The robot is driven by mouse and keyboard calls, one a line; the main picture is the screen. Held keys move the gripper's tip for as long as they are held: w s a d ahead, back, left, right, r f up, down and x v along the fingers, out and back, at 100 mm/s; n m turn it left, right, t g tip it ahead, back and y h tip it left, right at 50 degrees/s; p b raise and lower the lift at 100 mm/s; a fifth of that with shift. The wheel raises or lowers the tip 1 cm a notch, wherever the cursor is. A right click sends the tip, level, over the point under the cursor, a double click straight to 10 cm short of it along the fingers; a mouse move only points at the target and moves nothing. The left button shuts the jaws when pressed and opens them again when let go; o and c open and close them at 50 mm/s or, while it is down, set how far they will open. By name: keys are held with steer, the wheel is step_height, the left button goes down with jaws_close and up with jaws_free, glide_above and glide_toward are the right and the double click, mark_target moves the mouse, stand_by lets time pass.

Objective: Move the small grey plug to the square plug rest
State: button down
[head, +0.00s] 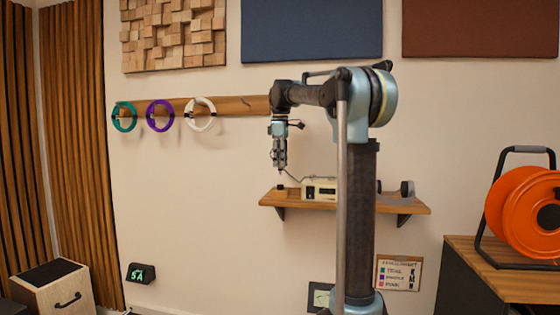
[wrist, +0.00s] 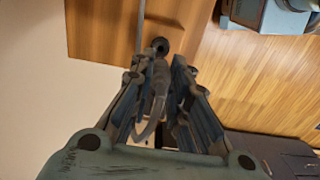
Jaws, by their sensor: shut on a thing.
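My gripper (head: 280,165) hangs pointing down over the left end of the wall shelf (head: 375,204). A grey cable curves back between the fingers. In the head view the plug is too small to make out, and a thin dark cable runs from the fingertips to the cream device. A small brownish block (head: 283,191), perhaps the square plug rest, sits on the shelf below the gripper, apart from it.
The cream device (head: 320,190) with a dark display stands on the shelf just right of the gripper. Dark round items (head: 406,188) are at the shelf's right end. Teal, purple and white cable loops (head: 160,115) hang on the wall rail at left. An orange reel (head: 525,215) stands far right.

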mark_target(280, 170)
steer(key=shift+f, duration=2.7)
steer(key=c, duration=1.5)
jaws_free()
steer(key=shift+o, duration=0.2)
step_height(280, 170, up, 12)
steer(key=shift+w+f, duration=0.1)
